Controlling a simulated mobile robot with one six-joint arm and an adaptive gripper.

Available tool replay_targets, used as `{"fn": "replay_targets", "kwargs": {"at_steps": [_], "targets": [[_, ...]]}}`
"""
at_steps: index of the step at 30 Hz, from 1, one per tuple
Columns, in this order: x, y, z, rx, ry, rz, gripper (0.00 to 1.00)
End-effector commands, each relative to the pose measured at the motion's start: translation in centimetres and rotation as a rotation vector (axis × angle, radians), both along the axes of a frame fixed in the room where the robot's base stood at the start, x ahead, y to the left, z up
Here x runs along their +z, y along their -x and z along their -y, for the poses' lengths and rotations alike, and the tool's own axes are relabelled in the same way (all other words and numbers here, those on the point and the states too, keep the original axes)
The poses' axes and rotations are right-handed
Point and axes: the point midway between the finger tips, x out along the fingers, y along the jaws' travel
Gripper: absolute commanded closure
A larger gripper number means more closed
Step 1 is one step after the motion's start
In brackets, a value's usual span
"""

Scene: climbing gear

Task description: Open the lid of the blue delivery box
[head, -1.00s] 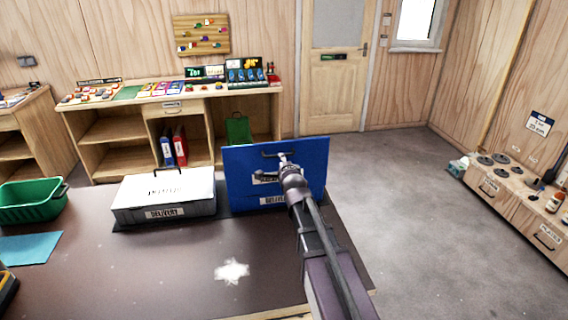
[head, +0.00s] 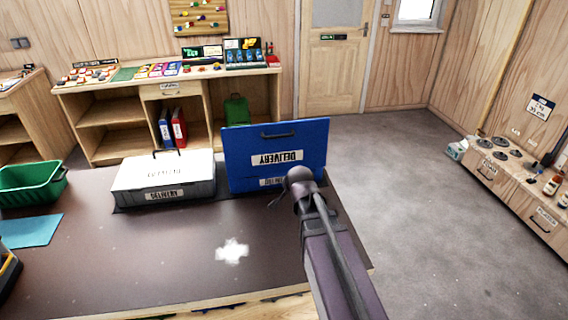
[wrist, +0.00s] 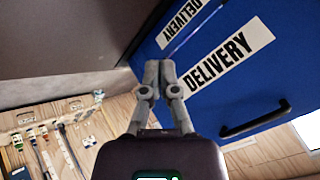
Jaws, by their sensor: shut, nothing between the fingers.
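The blue delivery box (head: 240,165) stands at the far right part of the dark table. Its blue lid (head: 310,150) is raised and faces me, with a black handle (head: 278,134) near its top edge and a DELIVERY label below. A lower label is partly hidden by my arm. My gripper (head: 279,200) is low in front of the box, below the lid handle and apart from it. In the wrist view my shut, empty gripper (wrist: 158,64) points toward blue panels with two labels; the lid handle (wrist: 255,121) is to the right. Contact with the box cannot be told.
A grey delivery box with a white lid (head: 165,174) stands close to the left. A green basket (head: 32,184) and a teal sheet (head: 28,231) lie farther left. The table's front middle is clear. Open floor (head: 430,210) lies to the right.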

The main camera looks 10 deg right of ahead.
Motion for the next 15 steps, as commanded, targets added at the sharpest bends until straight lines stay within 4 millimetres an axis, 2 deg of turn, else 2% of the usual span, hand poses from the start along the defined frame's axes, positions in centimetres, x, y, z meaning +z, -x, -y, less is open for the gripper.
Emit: {"fn": "replay_targets", "kwargs": {"at_steps": [1, 9, 15], "targets": [[-0.8, 1.9, 0.0, 0.056, 0.049, -0.066, 1.0], [-3.9, 10.9, 0.3, 0.422, 0.25, -0.415, 1.0], [-4.7, 16.1, 0.5, 0.657, 0.305, -0.598, 1.0]]}}
